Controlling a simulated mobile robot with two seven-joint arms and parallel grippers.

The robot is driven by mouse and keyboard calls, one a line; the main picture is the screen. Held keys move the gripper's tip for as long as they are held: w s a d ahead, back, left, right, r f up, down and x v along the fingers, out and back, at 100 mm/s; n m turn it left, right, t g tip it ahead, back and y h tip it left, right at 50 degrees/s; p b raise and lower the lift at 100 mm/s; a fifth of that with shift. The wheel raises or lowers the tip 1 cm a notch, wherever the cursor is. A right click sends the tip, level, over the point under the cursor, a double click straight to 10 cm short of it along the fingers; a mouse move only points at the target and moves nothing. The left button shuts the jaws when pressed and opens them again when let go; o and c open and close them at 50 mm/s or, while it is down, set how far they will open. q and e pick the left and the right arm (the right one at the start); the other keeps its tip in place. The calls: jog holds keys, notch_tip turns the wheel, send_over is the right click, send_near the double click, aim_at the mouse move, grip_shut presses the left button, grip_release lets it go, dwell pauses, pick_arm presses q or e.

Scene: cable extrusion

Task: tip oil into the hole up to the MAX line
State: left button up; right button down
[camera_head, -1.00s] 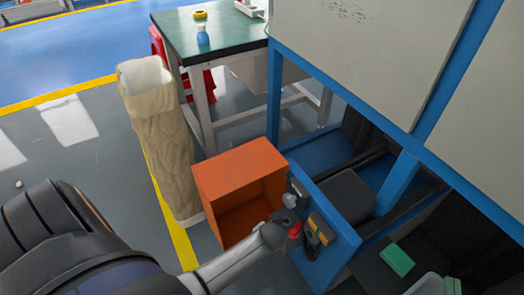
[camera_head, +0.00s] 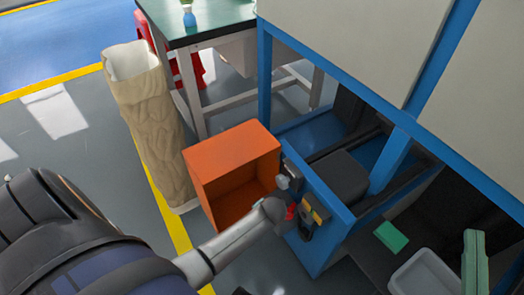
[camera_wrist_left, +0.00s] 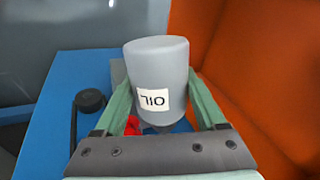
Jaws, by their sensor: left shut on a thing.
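In the left wrist view my left gripper (camera_wrist_left: 160,98) is shut on a grey cylindrical oil bottle (camera_wrist_left: 155,60). Its white label reads OIL upside down, and the bottle's broad flat end is at the top of the picture. Its narrow end points down between the green fingers, beside something red. In the head view my left arm reaches to the blue frame's end by the orange box, and its fingers are hidden. No hole or MAX line can be made out.
The open orange box (camera_head: 215,180) stands against the blue machine frame (camera_head: 325,240). A tall beige sack (camera_head: 150,115) and a green-topped table (camera_head: 205,22) stand behind.

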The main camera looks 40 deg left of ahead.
dwell(0.3)
pick_arm(q)
jog(key=shift+r+g+p, duration=0.3)
jog(key=shift+r+p, duration=0.05)
jog(key=shift+p, duration=0.35)
jog(key=shift+p, duration=0.3)
